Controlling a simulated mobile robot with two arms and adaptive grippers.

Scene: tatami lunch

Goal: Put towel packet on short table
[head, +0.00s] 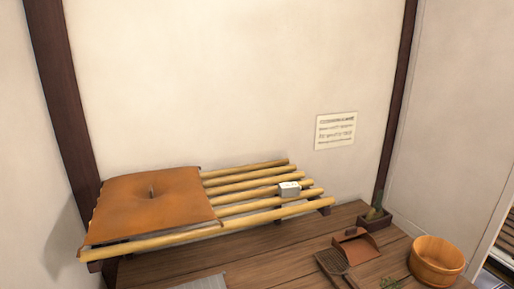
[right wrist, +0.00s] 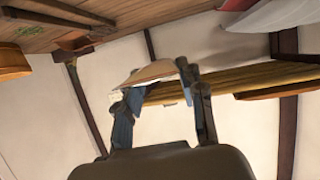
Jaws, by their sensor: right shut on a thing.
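In the right wrist view my right gripper (right wrist: 160,88) is shut on a flat, pale tan thing (right wrist: 150,72), which looks like the towel packet. Its fingers hide part of it. Neither gripper shows in the head view. A low bamboo-slat bench (head: 262,202) stands against the wall there, and its slats also show in the right wrist view (right wrist: 235,82). I cannot tell whether this bench is the short table. My left gripper is not in view.
A brown cushion (head: 150,208) covers the bench's left end. A small grey-white box (head: 289,189) sits on its right slats. On the plank floor (head: 285,243) are a dustpan (head: 356,246), a brush (head: 334,265), a wooden bucket (head: 437,262) and a planter (head: 374,217).

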